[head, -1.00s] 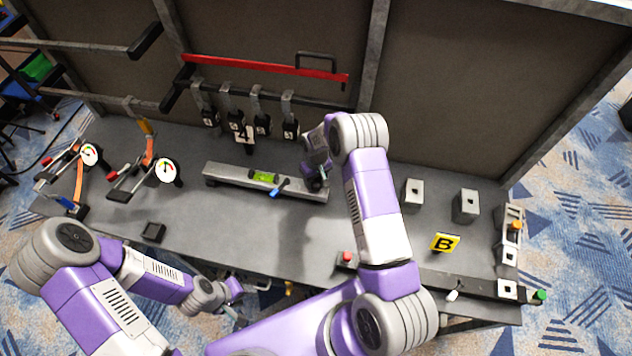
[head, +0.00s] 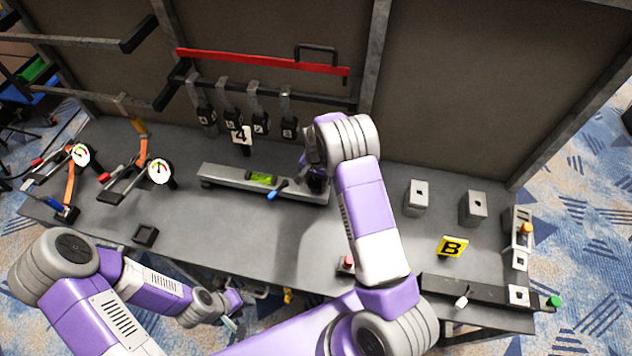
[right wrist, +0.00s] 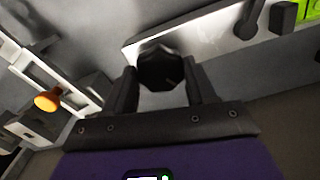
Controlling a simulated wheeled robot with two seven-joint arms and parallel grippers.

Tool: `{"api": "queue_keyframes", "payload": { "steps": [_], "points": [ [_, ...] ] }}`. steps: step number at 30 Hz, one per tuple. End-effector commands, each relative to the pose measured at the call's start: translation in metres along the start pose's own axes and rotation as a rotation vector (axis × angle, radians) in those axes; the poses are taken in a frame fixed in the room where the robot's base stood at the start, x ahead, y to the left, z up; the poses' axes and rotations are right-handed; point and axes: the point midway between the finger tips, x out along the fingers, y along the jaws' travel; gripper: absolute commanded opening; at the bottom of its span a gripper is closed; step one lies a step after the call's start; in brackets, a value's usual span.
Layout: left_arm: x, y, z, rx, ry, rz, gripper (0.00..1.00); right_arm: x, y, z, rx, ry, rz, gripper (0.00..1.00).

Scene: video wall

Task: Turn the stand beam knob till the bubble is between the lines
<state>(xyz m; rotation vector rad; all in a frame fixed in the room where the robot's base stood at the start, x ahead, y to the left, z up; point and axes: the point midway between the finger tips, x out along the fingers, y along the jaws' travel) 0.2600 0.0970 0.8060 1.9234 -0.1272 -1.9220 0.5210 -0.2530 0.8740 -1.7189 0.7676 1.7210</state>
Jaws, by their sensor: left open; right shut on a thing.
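The stand beam (head: 225,175) is a long grey bar lying on the bench, with a green level vial (head: 263,179) on it. The bubble is too small to make out; the vial's edge also shows in the right wrist view (right wrist: 310,8). The dark, faceted knob (right wrist: 160,68) is at the beam's end, between the two fingers of my right gripper (right wrist: 165,88), which is shut on it. In the head view my right gripper (head: 316,182) is at the beam's right end, with the knob mostly hidden. My left gripper (head: 233,312) is open and empty at the bench's front edge, away from the beam.
A blue-tipped lever (head: 277,190) sticks out from the beam's front. Two dial gauges (head: 159,171) stand left. Hanging clamps and a "4" tag (head: 241,136) are behind. Bench left of the beam's front is mostly clear.

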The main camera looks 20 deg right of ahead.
Motion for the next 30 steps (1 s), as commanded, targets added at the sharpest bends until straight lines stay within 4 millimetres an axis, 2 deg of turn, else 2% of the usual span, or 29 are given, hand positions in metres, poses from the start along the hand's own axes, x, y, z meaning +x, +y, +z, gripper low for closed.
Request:
{"api": "queue_keyframes", "payload": {
  "steps": [15, 30],
  "points": [
    [0.0045, -0.0017, -0.0002, 0.0, 0.0, 0.0, 0.43, 0.0026, 0.0015, 0.0018, 0.433, -0.006, 0.004, 0.26],
    [0.0043, -0.0016, -0.0002, 0.0, 0.0, 0.0, 0.43, 0.0039, 0.0022, 0.0027, 0.589, -0.008, 0.007, 0.26]
  ]
}}
